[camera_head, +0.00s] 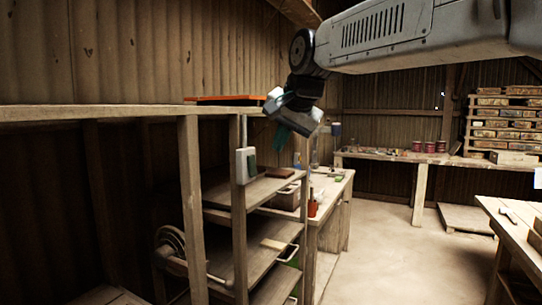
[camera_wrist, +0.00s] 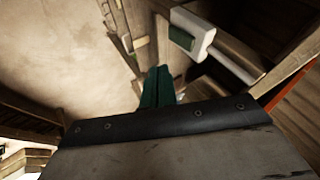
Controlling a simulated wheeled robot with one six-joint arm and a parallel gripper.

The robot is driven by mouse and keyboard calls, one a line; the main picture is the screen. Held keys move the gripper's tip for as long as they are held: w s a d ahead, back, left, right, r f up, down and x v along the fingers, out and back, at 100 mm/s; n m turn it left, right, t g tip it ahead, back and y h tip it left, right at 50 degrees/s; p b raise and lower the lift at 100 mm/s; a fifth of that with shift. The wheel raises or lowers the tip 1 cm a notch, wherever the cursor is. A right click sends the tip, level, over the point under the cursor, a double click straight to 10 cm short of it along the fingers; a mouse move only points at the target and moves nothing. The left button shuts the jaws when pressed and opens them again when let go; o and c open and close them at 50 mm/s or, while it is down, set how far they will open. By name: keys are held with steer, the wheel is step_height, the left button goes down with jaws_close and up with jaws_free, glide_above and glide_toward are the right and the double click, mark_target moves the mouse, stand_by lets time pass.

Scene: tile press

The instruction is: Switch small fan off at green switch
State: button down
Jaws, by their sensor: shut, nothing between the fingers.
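The green switch (camera_head: 251,163) is a green rocker on a white box fixed to an upright wooden shelf post. In the wrist view, the green switch (camera_wrist: 182,38) shows on its white box, above and right of the fingertips. My gripper (camera_head: 282,134) has teal fingers pointing down, right of and a little above the switch in the head view, apart from it. In the wrist view my gripper (camera_wrist: 158,72) is shut and empty. I cannot make out a small fan for sure. I cannot tell which way the rocker is tilted.
The wooden shelf unit (camera_head: 188,215) carries trays and boxes below the switch. An orange-red flat item (camera_head: 225,99) lies on its top board. A workbench (camera_head: 385,157) with cans stands at the back; another bench (camera_head: 515,222) is at right.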

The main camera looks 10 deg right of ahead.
mark_target(252, 166)
steer(key=shift+a+v, duration=0.2)
steer(key=shift+v, duration=2.15)
steer(key=shift+s+d+f+g+h, duration=0.15)
steer(key=shift+f+g+h, duration=0.2)
steer(key=shift+f, duration=0.2)
steer(key=w+a+f, duration=0.4)
steer(key=w+f, duration=0.4)
steer(key=f, duration=0.1)
steer(key=shift+a, duration=0.3)
